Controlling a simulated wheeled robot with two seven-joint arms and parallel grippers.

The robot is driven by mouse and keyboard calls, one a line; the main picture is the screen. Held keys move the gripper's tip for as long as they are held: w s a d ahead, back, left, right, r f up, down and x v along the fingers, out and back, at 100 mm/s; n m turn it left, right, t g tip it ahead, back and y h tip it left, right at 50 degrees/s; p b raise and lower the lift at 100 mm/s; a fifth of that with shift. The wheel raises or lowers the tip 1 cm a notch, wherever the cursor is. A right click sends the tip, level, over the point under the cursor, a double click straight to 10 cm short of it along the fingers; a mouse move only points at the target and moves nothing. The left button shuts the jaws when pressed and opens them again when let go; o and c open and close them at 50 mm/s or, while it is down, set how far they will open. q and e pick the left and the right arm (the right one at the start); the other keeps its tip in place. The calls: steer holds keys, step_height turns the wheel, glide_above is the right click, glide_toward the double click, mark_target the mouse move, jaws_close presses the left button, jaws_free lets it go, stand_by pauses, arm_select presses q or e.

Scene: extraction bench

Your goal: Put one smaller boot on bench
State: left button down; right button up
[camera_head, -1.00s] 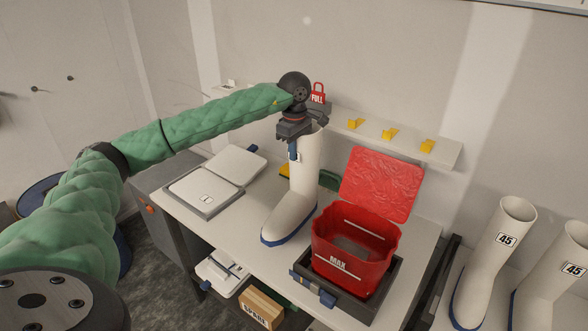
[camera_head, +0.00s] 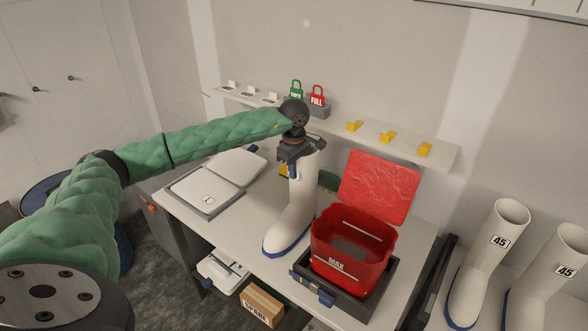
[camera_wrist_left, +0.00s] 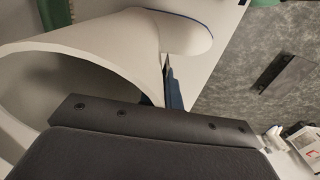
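A white boot with a blue sole (camera_head: 292,222) is upright over the bench (camera_head: 228,226), left of the red bin; I cannot tell whether its sole touches the surface. Its size label is mostly hidden by my gripper. My left gripper (camera_head: 294,166) is shut on the wall at the boot's top rim, one blue finger outside. In the left wrist view the boot (camera_wrist_left: 95,60) shows its open top and toe, with the blue finger (camera_wrist_left: 173,88) against its wall; the other finger is hidden. Two white boots labelled 45 (camera_head: 488,268) (camera_head: 545,280) stand at the right. My right gripper is out of view.
A red bin marked MAX (camera_head: 378,262) with its lid up sits in a dark tray right of the held boot. A white-lidded scale-like box (camera_head: 205,192) lies at the left. A wall shelf (camera_head: 400,152) carries yellow hooks and red and green padlocks behind the gripper.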

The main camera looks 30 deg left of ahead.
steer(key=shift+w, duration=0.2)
arm_select(q)
steer(key=c, duration=2)
jaws_free()
steer(key=shift+f, duration=0.1)
steer(key=o, duration=0.4)
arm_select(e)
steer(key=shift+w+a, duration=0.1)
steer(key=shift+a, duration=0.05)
